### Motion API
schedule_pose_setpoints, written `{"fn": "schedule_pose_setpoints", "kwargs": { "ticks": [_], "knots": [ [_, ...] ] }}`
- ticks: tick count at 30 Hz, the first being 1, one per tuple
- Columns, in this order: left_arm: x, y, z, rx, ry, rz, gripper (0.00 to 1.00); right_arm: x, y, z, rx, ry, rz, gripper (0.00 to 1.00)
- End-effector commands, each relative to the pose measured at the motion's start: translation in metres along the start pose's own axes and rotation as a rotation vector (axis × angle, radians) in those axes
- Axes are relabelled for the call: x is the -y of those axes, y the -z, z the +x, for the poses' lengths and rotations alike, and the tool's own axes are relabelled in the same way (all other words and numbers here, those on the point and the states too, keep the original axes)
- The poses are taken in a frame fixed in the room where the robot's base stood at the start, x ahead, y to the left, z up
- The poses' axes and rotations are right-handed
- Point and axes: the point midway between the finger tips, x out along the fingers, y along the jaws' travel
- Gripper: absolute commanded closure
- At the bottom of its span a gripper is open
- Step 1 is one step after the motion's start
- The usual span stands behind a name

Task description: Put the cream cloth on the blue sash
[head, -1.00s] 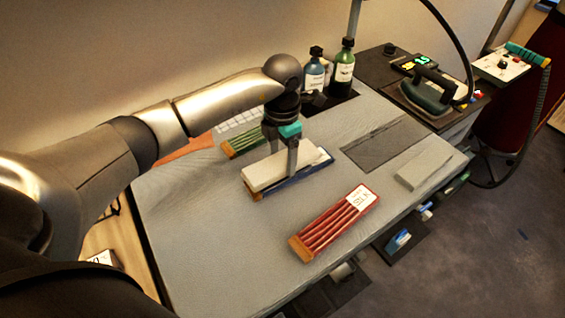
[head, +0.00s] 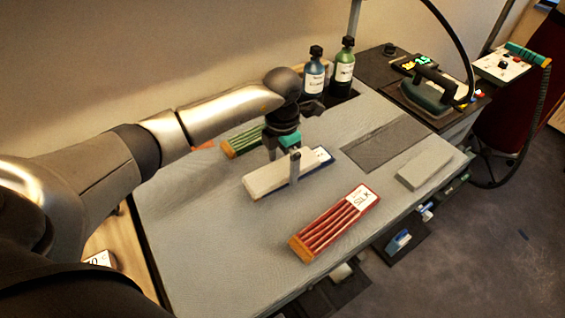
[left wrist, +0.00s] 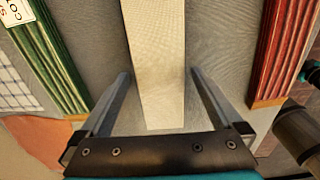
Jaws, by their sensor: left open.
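The cream cloth (head: 264,182) is a pale flat strip lying lengthwise on the blue sash (head: 327,156). It covers most of the sash; blue shows mainly at the far right end. My left gripper (head: 283,169) is over the cloth, pointing down, with one finger on the near side and the other behind it. The left wrist view shows the cloth (left wrist: 157,50) between the two spread fingers (left wrist: 160,75), with grey gaps beside it. My right gripper is not in view.
A red silk bundle (head: 336,222) lies at the front, and a green bundle (head: 242,142) behind the cloth. Two bottles (head: 314,75) stand at the back. A dark grey mat (head: 385,143), a pale block (head: 424,169) and an iron (head: 430,95) are to the right. The tabletop's front left is clear.

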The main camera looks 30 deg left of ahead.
Motion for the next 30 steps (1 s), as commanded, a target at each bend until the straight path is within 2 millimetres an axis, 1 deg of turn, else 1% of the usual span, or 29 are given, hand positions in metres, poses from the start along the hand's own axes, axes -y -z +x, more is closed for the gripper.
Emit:
{"fn": "schedule_pose_setpoints", "kwargs": {
  "ticks": [2, 5, 15, 19, 24, 30],
  "knots": [
    [0.000, 0.000, -0.003, 0.000, 0.000, 0.000, 0.00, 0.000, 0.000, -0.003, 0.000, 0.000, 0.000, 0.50],
    [-0.001, -0.001, -0.014, 0.003, -0.003, -0.001, 0.00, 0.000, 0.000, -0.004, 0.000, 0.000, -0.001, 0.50],
    [-0.001, -0.001, -0.087, 0.005, -0.003, 0.000, 0.00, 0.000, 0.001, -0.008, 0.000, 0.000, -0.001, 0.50],
    [-0.001, -0.001, -0.108, 0.003, -0.002, 0.000, 0.00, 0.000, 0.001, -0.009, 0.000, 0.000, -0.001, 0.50],
    [0.000, 0.000, -0.121, 0.001, -0.001, -0.001, 0.00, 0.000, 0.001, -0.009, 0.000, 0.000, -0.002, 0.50],
    [0.000, 0.000, -0.123, -0.001, 0.000, 0.000, 0.00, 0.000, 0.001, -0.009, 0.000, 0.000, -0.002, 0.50]
  ]
}}
